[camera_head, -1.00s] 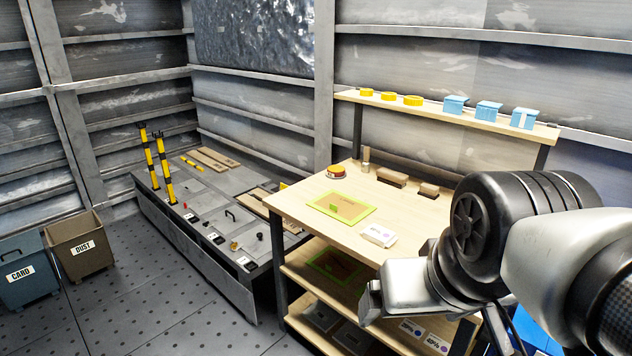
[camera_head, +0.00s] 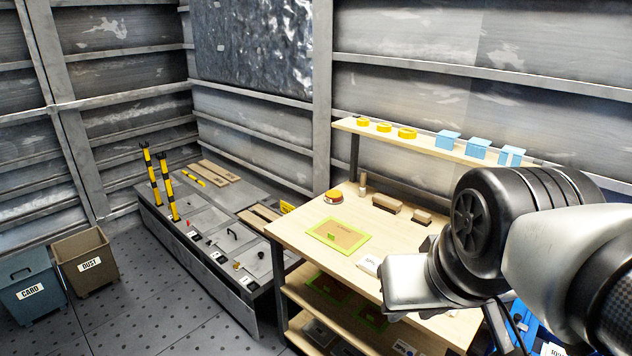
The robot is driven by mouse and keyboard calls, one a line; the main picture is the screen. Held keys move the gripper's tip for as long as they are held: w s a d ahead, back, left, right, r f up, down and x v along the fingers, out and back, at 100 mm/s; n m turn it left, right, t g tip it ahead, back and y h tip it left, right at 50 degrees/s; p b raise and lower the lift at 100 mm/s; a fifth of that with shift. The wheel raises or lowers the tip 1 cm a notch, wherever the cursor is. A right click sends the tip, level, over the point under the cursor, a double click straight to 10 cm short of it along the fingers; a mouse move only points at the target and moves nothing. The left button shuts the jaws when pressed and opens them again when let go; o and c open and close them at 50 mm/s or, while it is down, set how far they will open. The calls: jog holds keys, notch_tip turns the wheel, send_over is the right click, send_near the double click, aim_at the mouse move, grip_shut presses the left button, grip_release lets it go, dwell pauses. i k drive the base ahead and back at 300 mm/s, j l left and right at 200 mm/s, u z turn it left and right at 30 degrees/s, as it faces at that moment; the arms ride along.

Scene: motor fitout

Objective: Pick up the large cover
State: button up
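I cannot tell for certain which thing is the large cover. A low grey bench (camera_head: 240,287) on the left carries flat grey plates, one with a black handle (camera_head: 231,234). Brown flat pieces (camera_head: 220,171) lie at its back, beside a yellow strip (camera_head: 193,175). A tan panel inside a bright green frame (camera_head: 364,240) lies on the wooden workbench (camera_head: 301,225). My arm reaches in from the right in front of the workbench and hides part of it. My gripper's fingers do not show.
Yellow-black posts (camera_head: 165,187) stand on the grey bench. CARD (camera_head: 30,292) and DUST (camera_head: 90,265) bins stand at left. A shelf (camera_head: 425,143) holds yellow rings and blue boxes. A red-yellow button (camera_head: 333,196) sits on the workbench. The floor before the grey bench is clear.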

aim_at(345, 238)
jog(key=i+j+z, duration=0.15)
jog(key=z, duration=0.35)
jog(key=i+j+z, duration=0.15)
jog(key=z, duration=0.3)
jog(key=i+j+z, duration=0.15)
jog(key=j, duration=0.25)
jog(key=j+z, duration=0.15)
jog(key=j, duration=0.25)
jog(key=i+j+z, duration=0.15)
jog(key=j, duration=0.25)
jog(key=i+j, duration=0.1)
jog(key=j, duration=0.5)
jog(key=i+j, duration=0.1)
jog(key=j, duration=0.5)
jog(key=j+z, duration=0.1)
jog(key=j, duration=0.5)
jog(key=i, duration=0.05)
